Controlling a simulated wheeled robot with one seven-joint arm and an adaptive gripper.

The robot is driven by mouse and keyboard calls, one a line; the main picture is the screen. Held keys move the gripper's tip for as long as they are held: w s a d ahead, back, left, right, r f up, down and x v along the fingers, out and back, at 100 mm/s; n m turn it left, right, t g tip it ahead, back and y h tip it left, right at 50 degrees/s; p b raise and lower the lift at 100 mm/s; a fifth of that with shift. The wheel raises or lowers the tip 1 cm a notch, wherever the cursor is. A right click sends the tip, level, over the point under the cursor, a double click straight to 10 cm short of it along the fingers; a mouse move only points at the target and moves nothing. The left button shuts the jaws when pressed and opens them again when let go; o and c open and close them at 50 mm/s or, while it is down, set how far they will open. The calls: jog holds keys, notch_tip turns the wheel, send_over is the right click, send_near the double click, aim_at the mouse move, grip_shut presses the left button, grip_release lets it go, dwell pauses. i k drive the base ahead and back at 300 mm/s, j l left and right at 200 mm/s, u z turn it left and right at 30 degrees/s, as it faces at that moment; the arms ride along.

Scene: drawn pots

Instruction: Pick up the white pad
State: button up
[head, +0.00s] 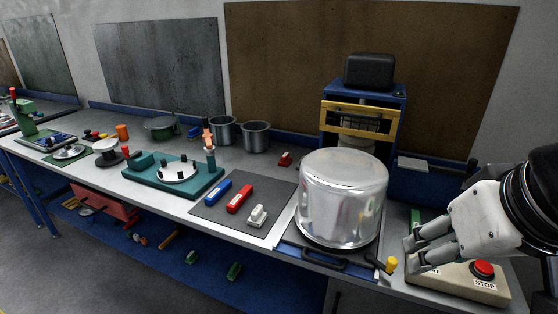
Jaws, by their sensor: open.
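A small white block-like pad (257,216) lies on the dark grey mat (225,217) near the front edge of the bench. A red one (239,199) and a blue one (217,192) lie on the same mat, to its left and further back. My gripper (411,242) is at the right, above the beige control box, open with nothing visible between its fingers. It is well to the right of the white pad, with the large metal pot between them in the picture.
The large shiny pot (342,197) stands just right of the mat. The control box (460,283) has a red stop button (483,268). A teal fixture (205,183) is left of the mat.

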aim_at(258, 217)
jog(key=i+j, duration=0.65)
jog(key=i, duration=0.15)
jog(key=l+z, duration=0.05)
